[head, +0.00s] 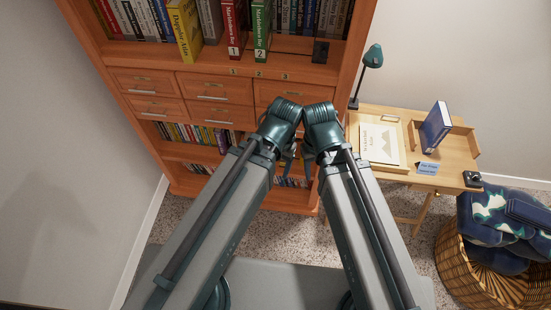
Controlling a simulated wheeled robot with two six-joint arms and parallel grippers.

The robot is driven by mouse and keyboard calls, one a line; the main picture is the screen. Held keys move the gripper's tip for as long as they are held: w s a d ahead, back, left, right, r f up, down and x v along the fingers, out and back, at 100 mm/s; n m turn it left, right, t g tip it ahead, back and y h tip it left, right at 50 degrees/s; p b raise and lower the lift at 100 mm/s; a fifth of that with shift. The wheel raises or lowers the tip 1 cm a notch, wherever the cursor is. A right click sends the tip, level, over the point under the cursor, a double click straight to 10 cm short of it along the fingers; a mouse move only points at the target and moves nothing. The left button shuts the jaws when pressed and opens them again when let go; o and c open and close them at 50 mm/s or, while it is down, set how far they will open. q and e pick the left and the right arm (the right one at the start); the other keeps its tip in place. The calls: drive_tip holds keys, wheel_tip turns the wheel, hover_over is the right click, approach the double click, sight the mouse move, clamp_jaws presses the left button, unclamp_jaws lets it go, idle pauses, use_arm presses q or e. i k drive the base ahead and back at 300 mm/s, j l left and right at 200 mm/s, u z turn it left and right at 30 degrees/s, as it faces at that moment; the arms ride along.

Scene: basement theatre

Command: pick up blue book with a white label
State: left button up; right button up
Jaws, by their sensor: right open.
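A blue book (436,128) stands upright, slightly tilted, on the wooden desk (400,115) at the right in the head view. I cannot clearly make out a white label on its face. My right gripper (308,158) is near the picture's middle, in front of the bookcase, left of the desk and well apart from the book. It is open and looks empty. My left gripper (287,158) hangs close beside it, partly hidden by my own arm, and its jaws cannot be made out.
A tall wooden bookcase (215,88) with drawers and many books stands ahead. On the desk are a green lamp (372,57), a pale tray with a sheet (380,144), a blue tag (427,168) and a small dark object (472,179). A wicker basket (452,262) holds blue cloth.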

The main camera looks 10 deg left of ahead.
sight(439, 123)
drive_tip(key=z, duration=1.25)
